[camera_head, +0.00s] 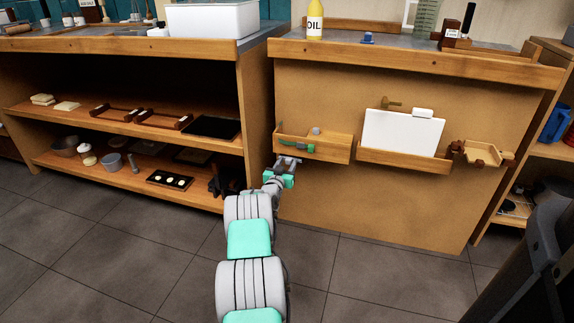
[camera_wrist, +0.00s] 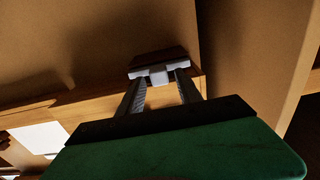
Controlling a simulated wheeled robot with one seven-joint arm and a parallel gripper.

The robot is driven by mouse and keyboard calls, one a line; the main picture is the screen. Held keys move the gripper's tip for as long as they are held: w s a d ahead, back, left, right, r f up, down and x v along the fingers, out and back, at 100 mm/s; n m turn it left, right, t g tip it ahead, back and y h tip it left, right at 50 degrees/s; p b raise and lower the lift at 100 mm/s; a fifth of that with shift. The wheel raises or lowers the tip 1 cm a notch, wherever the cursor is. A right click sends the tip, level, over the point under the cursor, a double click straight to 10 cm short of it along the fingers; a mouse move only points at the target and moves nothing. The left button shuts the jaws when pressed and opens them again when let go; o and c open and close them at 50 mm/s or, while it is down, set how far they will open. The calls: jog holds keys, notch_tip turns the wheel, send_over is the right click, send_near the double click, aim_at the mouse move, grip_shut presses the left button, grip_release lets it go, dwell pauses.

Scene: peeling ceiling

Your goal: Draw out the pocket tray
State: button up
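A shallow wooden pocket tray (camera_head: 335,152) is fixed low on the counter's front panel, at the left. A green item (camera_head: 300,146) and a small grey round item (camera_head: 315,131) show in it. My gripper (camera_head: 288,162) is at the tray's left end, just below its front edge in this view. In the wrist view, my two dark fingers (camera_wrist: 160,88) are apart and point at a wooden edge. A small pale block (camera_wrist: 158,75) shows between their tips; whether they touch it or the wood I cannot tell.
A middle wooden holder (camera_head: 402,160) carries a white board (camera_head: 402,132). A small wooden tray (camera_head: 482,153) is at the right of the panel. An open shelf unit (camera_head: 120,125) stands left, close to my arm. The floor in front is clear.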

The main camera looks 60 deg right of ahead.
grip_shut()
dwell(1.2)
